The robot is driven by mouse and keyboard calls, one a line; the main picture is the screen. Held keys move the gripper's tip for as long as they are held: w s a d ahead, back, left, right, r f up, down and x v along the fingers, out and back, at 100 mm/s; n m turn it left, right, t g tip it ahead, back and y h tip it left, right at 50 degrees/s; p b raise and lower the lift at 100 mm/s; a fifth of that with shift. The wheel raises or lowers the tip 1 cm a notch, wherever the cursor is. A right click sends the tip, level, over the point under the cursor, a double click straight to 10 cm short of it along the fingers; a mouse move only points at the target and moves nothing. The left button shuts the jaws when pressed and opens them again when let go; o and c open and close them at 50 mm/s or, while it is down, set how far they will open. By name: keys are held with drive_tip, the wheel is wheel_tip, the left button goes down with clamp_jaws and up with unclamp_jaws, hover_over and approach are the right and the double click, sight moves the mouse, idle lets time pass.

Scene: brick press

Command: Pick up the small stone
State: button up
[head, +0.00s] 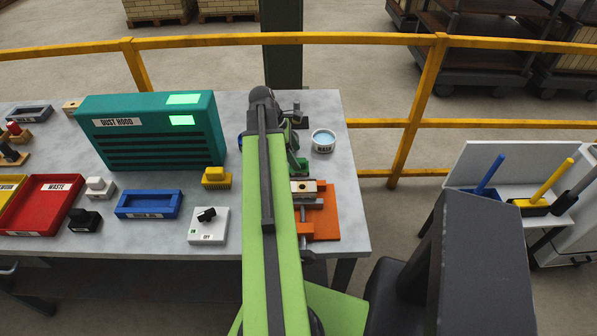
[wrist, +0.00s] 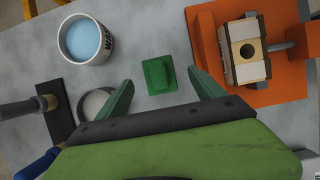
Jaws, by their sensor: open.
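My gripper (wrist: 160,80) is open, with one green finger to each side of the block and clear space between. The fingers do not touch it. In the head view my arm hides much of this spot, so I cannot clearly tell the stone from my green fingers there.
A cup of blue water (wrist: 83,40) stands left of the stone, with a round grey dish (wrist: 95,104) below it. A dark plate with a post (wrist: 62,112) is further left. An orange vise (wrist: 205,52) holding a brick (wrist: 244,50) stands close on the right.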

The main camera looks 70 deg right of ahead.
sight(299, 160)
drive_tip(key=b+x, duration=0.5)
drive_tip(key=shift+w+f, duration=0.15)
drive_tip(key=shift+w, duration=0.25)
drive_tip(key=shift+s+d+f, duration=0.1)
clamp_jaws()
drive_tip(key=shift+r, duration=0.2)
drive_tip(key=shift+r+p, duration=0.45)
drive_tip(key=shift+p, duration=0.15)
wheel_tip(299, 160, up, 4)
drive_tip(key=p, duration=0.4)
drive_tip(key=s+a+r+p, duration=0.3)
drive_tip(key=s+r+p, duration=0.3)
drive_tip(key=s, duration=0.5)
drive_tip(key=shift+s, duration=0.2)
